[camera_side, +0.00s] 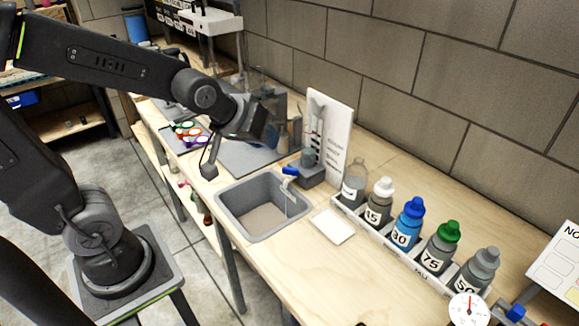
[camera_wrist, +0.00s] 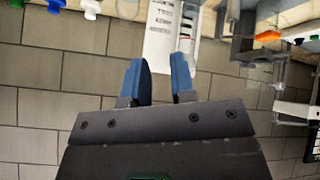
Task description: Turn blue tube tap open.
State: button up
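A blue tap handle (camera_side: 290,171) sits on a dark grey block beside the sink (camera_side: 228,204), with a thin, clear vertical line below it. A second blue fitting (camera_side: 516,312) shows near the round gauge at the bottom right. I cannot tell from the picture which of these is the named tube tap. My gripper (camera_wrist: 160,72) shows two blue fingers, apart with nothing between them. In the side view it is above and left of the sink-side handle, clear of it. Neither tap can be made out clearly in the wrist view.
A white board (camera_side: 326,130) stands behind the sink tap, close to my gripper; it also shows in the wrist view (camera_wrist: 158,42). Several bottles fill a white rack (camera_side: 402,262) to the right. A white pad (camera_side: 332,226) lies beside the sink. A brick wall (camera_side: 375,85) stands behind.

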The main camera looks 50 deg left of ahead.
jog(key=s+r+g, duration=0.2)
jog(key=s, duration=0.2)
jog(key=n+g+h, duration=0.3)
jog(key=n+h, duration=0.1)
jog(key=n, duration=1.7)
send_over(290, 168)
jog(key=s+a, duration=0.3)
jog(key=a, duration=0.1)
notch_tip(290, 168, down, 10)
jog(key=f, duration=0.1)
jog(key=x, duration=1.3)
jog(key=shift+s+f, duration=0.15)
jog(key=shift+s, duration=0.15)
grip_shut()
